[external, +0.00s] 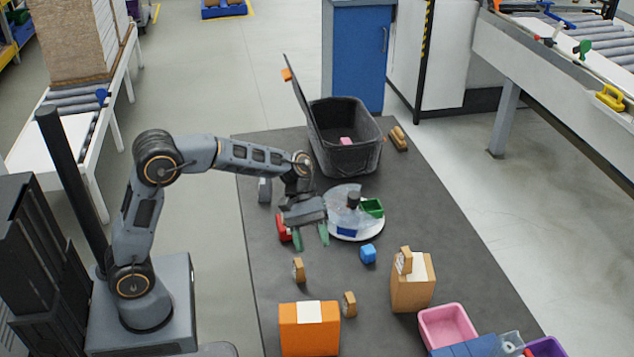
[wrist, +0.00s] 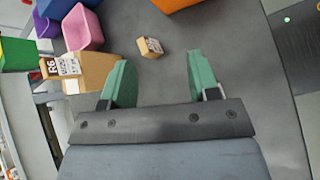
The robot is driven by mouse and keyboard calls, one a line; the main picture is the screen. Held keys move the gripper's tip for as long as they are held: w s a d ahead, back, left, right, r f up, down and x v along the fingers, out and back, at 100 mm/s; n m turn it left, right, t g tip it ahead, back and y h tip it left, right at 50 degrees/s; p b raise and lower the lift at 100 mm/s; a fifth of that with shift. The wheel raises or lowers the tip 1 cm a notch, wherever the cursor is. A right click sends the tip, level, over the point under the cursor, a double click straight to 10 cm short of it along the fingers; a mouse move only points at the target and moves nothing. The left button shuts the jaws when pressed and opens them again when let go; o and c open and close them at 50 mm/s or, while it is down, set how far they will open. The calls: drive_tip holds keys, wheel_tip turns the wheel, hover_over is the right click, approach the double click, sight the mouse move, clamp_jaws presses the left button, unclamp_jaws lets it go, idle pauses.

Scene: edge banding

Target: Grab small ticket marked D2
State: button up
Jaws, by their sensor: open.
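No marking D2 is readable in either view. Small wooden blocks with pale labels (external: 299,269) (external: 348,304) stand on the dark mat, near the orange box. Another labelled piece (external: 404,260) is at the top of a cardboard box (external: 412,290); the wrist view shows a label reading R6 there (wrist: 50,67). One small labelled block (wrist: 149,47) shows in the wrist view beyond and between my fingertips, its text too small to read. My gripper (external: 310,236) has green fingers, open and empty above the mat; it also shows in the wrist view (wrist: 159,62).
An orange box (external: 309,335) and pink bin (external: 447,325) stand at the front. A black bin (external: 345,145) stands behind.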

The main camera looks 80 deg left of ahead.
sight(352, 306)
drive_tip(key=w+f+n+h+b, duration=0.1)
drive_tip(key=w+f, duration=0.1)
drive_tip(key=f, duration=0.1)
drive_tip(key=w+a+f+n+h+b, duration=0.1)
drive_tip(key=w+f, duration=0.1)
drive_tip(key=f, duration=0.1)
drive_tip(key=w+f+n+h+b, duration=0.1)
drive_tip(key=w+f, duration=0.1)
drive_tip(key=f, duration=0.1)
drive_tip(key=shift+a+n+t+b, duration=0.25)
drive_tip(key=shift+n+t+b, duration=0.05)
drive_tip(key=shift+n+b, duration=0.1)
drive_tip(key=shift+h, duration=0.3)
drive_tip(key=x, duration=1.3)
drive_tip(key=shift+w+d+f, duration=0.15)
drive_tip(key=c, duration=1)
